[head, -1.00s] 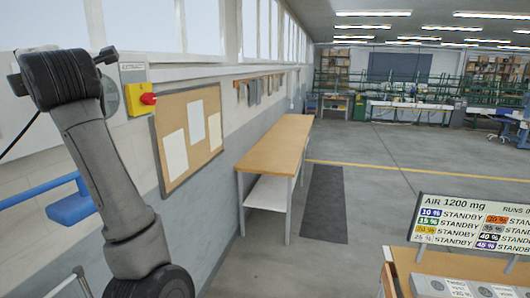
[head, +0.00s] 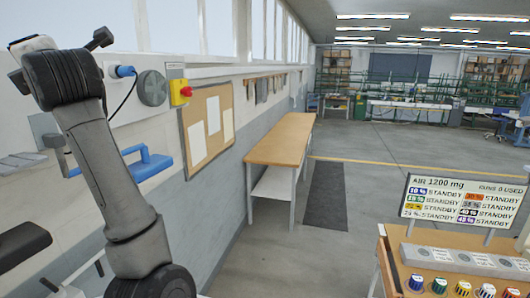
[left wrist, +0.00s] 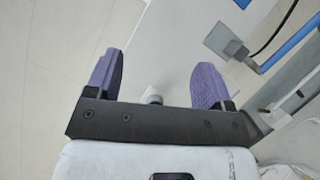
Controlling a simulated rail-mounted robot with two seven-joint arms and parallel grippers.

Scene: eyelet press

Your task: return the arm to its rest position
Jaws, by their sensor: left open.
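My left arm rises along the left side of the head view, and its gripper is out of that view. In the left wrist view my left gripper (left wrist: 157,85) is open, with its two purple fingers wide apart. Nothing is held between the fingers. Behind them are a pale floor or wall surface and a small blurred knob-like part that I cannot identify. My right gripper is in neither view.
A blue handle (head: 148,163) projects from the left wall near my arm; a red knob on a yellow box (head: 180,92) is beyond it. A wooden bench (head: 282,138) stands along the wall. At right, a sign (head: 462,200) stands above a table with several coloured knobs. Open floor lies between.

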